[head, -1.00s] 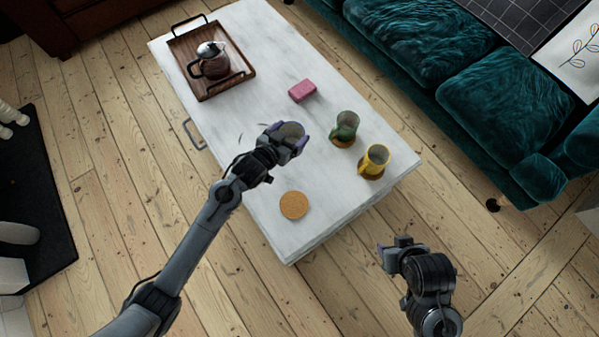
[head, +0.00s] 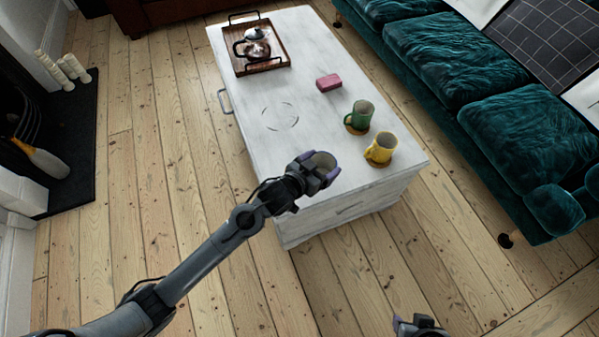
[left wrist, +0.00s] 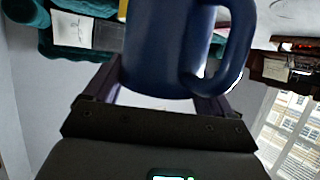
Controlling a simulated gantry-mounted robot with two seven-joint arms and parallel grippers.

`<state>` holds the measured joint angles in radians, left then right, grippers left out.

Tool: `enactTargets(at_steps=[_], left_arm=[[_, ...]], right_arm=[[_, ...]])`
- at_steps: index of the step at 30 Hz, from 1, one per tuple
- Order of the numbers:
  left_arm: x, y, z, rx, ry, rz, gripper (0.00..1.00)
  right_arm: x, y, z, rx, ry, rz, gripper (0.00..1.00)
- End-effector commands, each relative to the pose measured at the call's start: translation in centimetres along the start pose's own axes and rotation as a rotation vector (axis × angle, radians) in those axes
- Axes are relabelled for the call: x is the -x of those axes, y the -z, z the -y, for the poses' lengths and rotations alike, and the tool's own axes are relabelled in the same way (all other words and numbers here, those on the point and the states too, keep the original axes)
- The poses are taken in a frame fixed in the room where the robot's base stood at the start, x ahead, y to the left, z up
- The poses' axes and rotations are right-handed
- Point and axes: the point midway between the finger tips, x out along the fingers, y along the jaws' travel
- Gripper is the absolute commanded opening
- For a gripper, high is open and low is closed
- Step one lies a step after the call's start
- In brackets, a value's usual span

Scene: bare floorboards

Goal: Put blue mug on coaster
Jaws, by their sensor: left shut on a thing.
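The blue mug (left wrist: 165,50) fills the top of the left wrist view, with its handle on the right. My left gripper (head: 316,168) is shut on it. In the head view the mug (head: 323,160) shows mostly as its round opening between the fingers, over the near end of the white table.
On the white table (head: 255,120), a green mug (head: 359,116) and a yellow mug (head: 380,149) stand on coasters at the right. A pink block (head: 328,83) lies farther back. A wooden tray (head: 279,63) holds a pot (head: 257,49). A teal sofa (head: 470,90) stands right.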

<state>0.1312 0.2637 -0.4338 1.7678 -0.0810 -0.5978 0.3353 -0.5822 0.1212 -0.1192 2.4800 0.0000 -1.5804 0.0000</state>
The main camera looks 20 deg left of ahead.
Motion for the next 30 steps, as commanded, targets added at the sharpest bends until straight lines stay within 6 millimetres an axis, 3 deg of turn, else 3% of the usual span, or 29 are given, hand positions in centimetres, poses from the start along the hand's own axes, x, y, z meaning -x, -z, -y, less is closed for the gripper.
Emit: enactTargets(at_steps=[9,15,23,30], left_arm=[[-2.2,-3.6,6.4,-0.003,0.002,-0.003,0.21],[-3.0,-4.7,9.1,-0.001,0.001,-0.004,0.21],[-3.3,-5.4,10.0,0.0,0.0,-0.003,0.21],[-4.5,-8.2,9.9,0.0,-0.001,-0.003,0.21]], right_arm=[[-3.2,-0.6,0.3,-0.006,0.006,-0.011,0.43],[-4.5,-1.3,0.4,-0.005,0.006,-0.003,0.43],[-5.0,-1.6,0.2,0.002,0.0,0.0,0.43],[-7.1,-2.3,0.2,0.006,-0.003,0.0,0.43]])
